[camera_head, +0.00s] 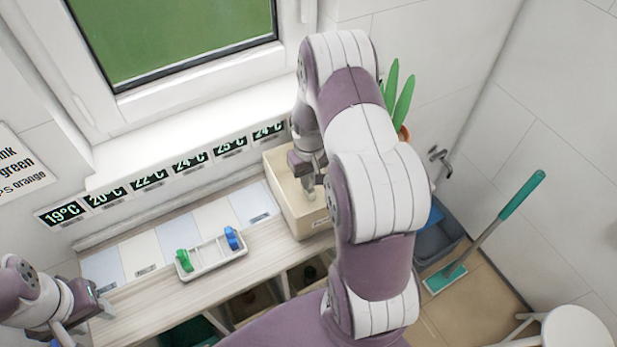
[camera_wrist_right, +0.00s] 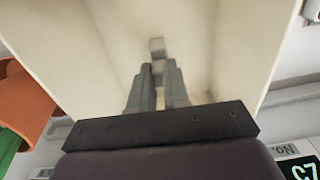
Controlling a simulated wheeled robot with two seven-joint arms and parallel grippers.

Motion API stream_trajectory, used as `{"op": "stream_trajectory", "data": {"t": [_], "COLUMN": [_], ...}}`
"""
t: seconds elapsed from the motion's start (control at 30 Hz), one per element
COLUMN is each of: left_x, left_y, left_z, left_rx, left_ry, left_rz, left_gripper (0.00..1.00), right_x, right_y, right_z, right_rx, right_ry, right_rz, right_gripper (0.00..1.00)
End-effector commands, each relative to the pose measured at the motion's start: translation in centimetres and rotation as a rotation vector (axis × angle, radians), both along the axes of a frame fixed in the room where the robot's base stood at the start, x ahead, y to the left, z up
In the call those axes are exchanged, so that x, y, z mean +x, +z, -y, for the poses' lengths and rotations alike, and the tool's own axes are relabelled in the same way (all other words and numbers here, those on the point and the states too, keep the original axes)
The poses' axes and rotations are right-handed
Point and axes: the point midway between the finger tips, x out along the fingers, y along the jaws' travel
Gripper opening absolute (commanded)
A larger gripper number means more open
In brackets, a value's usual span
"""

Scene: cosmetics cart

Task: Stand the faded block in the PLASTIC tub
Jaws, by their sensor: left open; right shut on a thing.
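A beige open box-like tub (camera_head: 308,222) stands at the right end of the shelf; the small label on its front is too small to read. My right gripper (camera_head: 309,190) reaches down into its opening. In the right wrist view my right gripper (camera_wrist_right: 158,72) is shut on a small pale grey block (camera_wrist_right: 157,46), held between the tub's cream walls. I cannot tell whether the block touches the tub's floor. My left gripper (camera_head: 98,305) is open and empty at the lower left, by the shelf's front edge.
A white tray (camera_head: 212,270) on the shelf holds a green piece (camera_head: 184,260) and a blue piece (camera_head: 232,238). Temperature displays (camera_head: 150,180) line the back wall. A potted plant (camera_head: 399,95) stands behind my right arm. A grey bin (camera_head: 437,243) and a mop (camera_head: 490,230) are at right.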

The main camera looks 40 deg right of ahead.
Motion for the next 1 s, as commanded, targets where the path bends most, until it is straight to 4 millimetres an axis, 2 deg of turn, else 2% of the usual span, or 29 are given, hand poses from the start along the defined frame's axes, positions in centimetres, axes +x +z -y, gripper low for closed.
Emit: {"op": "stream_trajectory", "data": {"t": [0.1,0.43,0.47,0.5,0.53,0.77,0.87,1.0], "left_x": [0.0,0.0,0.0,0.0,0.0,0.0,0.0,0.0], "left_y": [0.3,-0.2,-0.1,0.0,0.0,0.0,0.2,-0.8], "left_z": [0.0,0.0,0.0,0.0,0.0,0.0,0.0,0.0], "left_rx": [0.000,0.000,0.000,0.000,0.000,0.000,0.000,0.000], "left_ry": [0.000,0.000,0.000,0.000,0.000,0.000,0.000,0.000], "left_rz": [0.000,0.000,0.000,0.000,0.000,0.000,0.000,0.000], "left_gripper": [0.43,0.43,0.43,0.43,0.43,0.43,0.43,0.43], "right_x": [0.0,0.0,0.0,0.0,0.0,0.0,0.1,0.2], "right_y": [-0.9,-1.4,-1.2,-1.2,-1.2,-1.2,-0.5,2.1], "right_z": [0.0,0.0,0.0,0.0,0.0,0.0,0.0,0.1], "right_rx": [0.000,0.000,0.000,0.000,0.000,0.000,-0.002,-0.004], "right_ry": [0.000,0.000,0.000,0.000,0.000,0.000,0.000,0.000], "right_rz": [0.001,0.001,0.002,0.002,0.002,0.002,0.003,0.009], "right_gripper": [0.00,0.00,0.26,0.39,0.41,0.41,0.41,0.41]}}
